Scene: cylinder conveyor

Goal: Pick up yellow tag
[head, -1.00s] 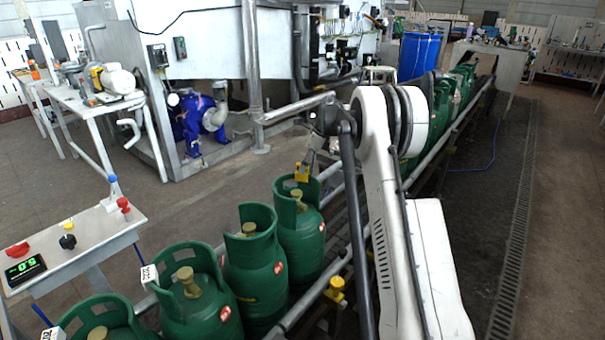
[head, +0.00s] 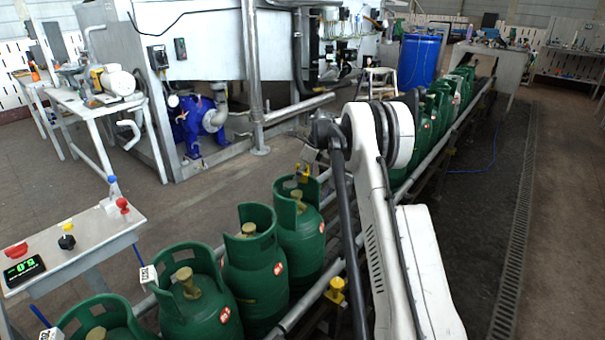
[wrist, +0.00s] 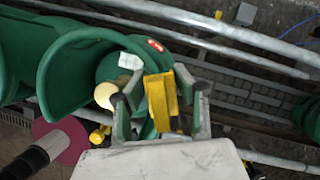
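The yellow tag (wrist: 161,101) is between the two fingers of my gripper (wrist: 162,88) in the wrist view, and the fingers appear closed against its sides. In the head view my gripper (head: 304,166) is small, just above the rim of the rearmost of the near green cylinders (head: 300,232), with a bit of the yellow tag (head: 301,172) showing there. In the wrist view the cylinder's green collar (wrist: 70,62) and pale valve (wrist: 106,95) are just left of the fingers. The fingertips' far sides are hidden.
Several green cylinders stand in a row on the conveyor. A metal rail (wrist: 215,25) runs past the gripper. A small table (head: 90,240) with buttons and a display stands at left. The floor at right is clear.

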